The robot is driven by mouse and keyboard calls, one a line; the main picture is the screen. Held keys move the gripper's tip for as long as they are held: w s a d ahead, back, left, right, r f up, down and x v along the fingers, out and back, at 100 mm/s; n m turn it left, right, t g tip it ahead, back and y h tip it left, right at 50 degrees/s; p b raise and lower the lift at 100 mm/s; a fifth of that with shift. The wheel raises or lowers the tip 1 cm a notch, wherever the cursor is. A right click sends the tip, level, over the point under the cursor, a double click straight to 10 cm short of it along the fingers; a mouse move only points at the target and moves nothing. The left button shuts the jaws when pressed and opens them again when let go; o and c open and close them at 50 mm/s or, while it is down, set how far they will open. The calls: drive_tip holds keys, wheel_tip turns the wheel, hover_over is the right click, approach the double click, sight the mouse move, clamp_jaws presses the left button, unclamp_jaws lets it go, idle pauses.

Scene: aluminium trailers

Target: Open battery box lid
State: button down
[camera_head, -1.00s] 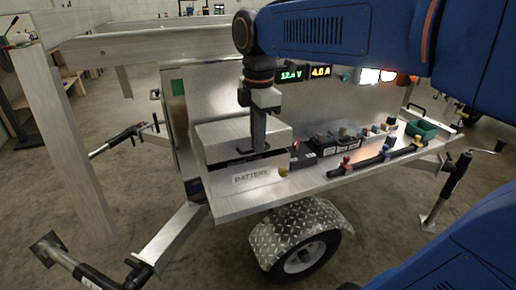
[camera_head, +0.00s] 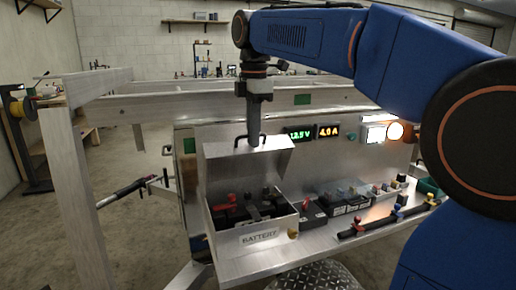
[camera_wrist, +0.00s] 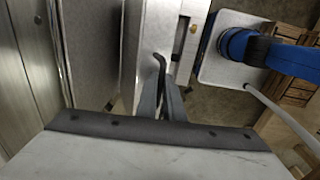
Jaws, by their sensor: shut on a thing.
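The metal battery box (camera_head: 225,243), labelled BATTERY, stands on the trailer's shelf. Its lid (camera_head: 222,163) is raised, tilted up at the back, and the box is open at the top. A dark battery (camera_head: 238,210) with a red terminal shows inside. My gripper (camera_head: 252,143) points down at the lid's upper edge and is shut on the black lid handle (camera_head: 240,142). In the wrist view my gripper's fingers (camera_wrist: 168,98) close around the handle (camera_wrist: 160,65); the exact contact is partly hidden.
Black battery blocks (camera_head: 345,204) and coloured connectors stand right of the box along the shelf (camera_head: 310,245). Lit displays (camera_head: 328,131) and lamps are on the panel behind. An aluminium frame rail (camera_head: 180,105) runs behind my gripper, and a post (camera_head: 75,190) stands left.

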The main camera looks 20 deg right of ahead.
drive_tip(key=shift+w+r+g, duration=0.35)
drive_tip(key=shift+w+g, duration=0.15)
drive_tip(key=shift+w, duration=0.35)
drive_tip(key=shift+w+r+g, duration=0.3)
drive_tip(key=shift+w+g, duration=0.2)
drive_tip(key=shift+w, duration=0.4)
drive_tip(key=shift+w+r+g, duration=0.35)
drive_tip(key=shift+w+g, duration=0.15)
drive_tip(key=shift+w, duration=0.35)
drive_tip(key=c, duration=1.9)
unclamp_jaws()
